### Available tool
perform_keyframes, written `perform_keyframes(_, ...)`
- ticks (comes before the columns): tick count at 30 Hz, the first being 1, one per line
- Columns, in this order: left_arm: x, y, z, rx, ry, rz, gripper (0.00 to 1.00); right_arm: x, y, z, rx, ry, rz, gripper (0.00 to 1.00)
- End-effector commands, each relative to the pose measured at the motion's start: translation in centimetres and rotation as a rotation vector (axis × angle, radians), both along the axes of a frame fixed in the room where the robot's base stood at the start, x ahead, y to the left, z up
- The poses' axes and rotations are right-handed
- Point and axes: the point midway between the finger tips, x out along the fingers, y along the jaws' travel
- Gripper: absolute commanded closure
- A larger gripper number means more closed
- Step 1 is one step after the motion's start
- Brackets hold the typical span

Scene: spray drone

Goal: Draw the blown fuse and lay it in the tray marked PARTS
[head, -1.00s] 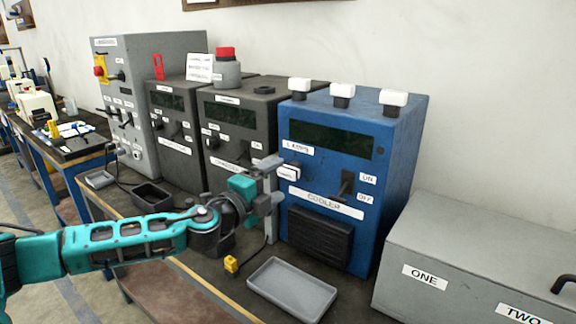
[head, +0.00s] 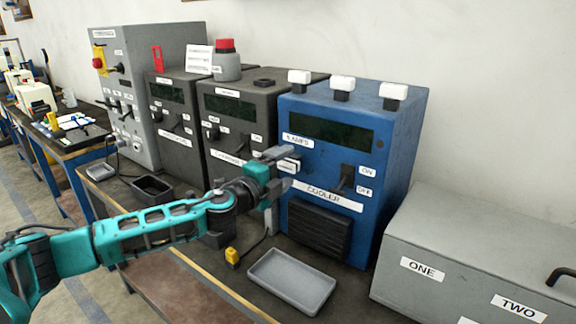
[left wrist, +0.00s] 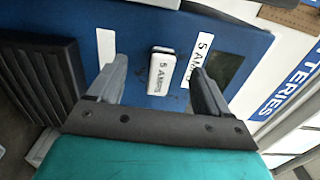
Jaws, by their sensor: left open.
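The fuse is a white block marked 5 AMPS (left wrist: 161,73), set in the front of the blue cooler cabinet (head: 338,215). It also shows in the head view (head: 288,165), partly behind a finger. My left gripper (head: 278,171) is open right in front of it. In the left wrist view its two fingers (left wrist: 159,84) stand on either side of the fuse, with gaps on both sides. A grey tray (head: 270,292) lies empty on the bench below the cabinet; I read no PARTS mark on it. My right gripper is not in view.
A black switch (head: 346,180) between ON and OFF and a dark grille (head: 319,230) are near the fuse. A yellow plug (head: 232,256) lies on the bench. Grey cabinets (head: 236,125) stand left, and a grey box marked ONE and TWO (head: 465,260) stands right.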

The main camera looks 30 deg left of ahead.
Motion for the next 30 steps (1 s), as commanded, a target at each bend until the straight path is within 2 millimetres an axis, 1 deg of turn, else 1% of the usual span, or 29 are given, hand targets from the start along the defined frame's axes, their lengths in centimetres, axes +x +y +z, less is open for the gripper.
perform_keyframes(20,-0.01,0.00,-0.03,0.000,0.000,0.000,0.21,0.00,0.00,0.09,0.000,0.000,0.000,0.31)
perform_keyframes(30,-0.01,0.00,-0.01,0.000,0.000,0.000,0.54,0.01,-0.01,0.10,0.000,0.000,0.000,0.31)
